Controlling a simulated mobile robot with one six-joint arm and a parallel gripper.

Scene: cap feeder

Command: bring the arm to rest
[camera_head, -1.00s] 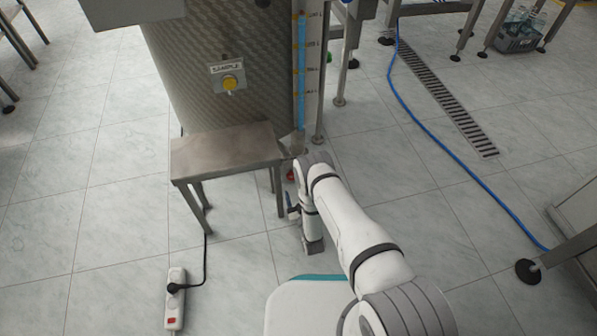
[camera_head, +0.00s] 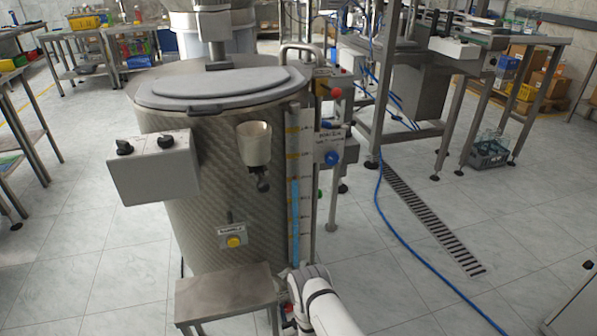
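My white arm (camera_head: 326,312) shows at the bottom centre of the head view, just right of the small metal stool. Its upper joint is close to the foot of the steel drum. My gripper is below the lower edge of the picture or hidden, so its fingers do not show.
A steel drum (camera_head: 215,215) with a grey lid stands ahead, with a control box (camera_head: 153,170) on its left. A metal stool (camera_head: 222,292) stands in front. A blue hose (camera_head: 395,222) and a floor drain (camera_head: 430,218) run at right. Tiled floor is open to the left.

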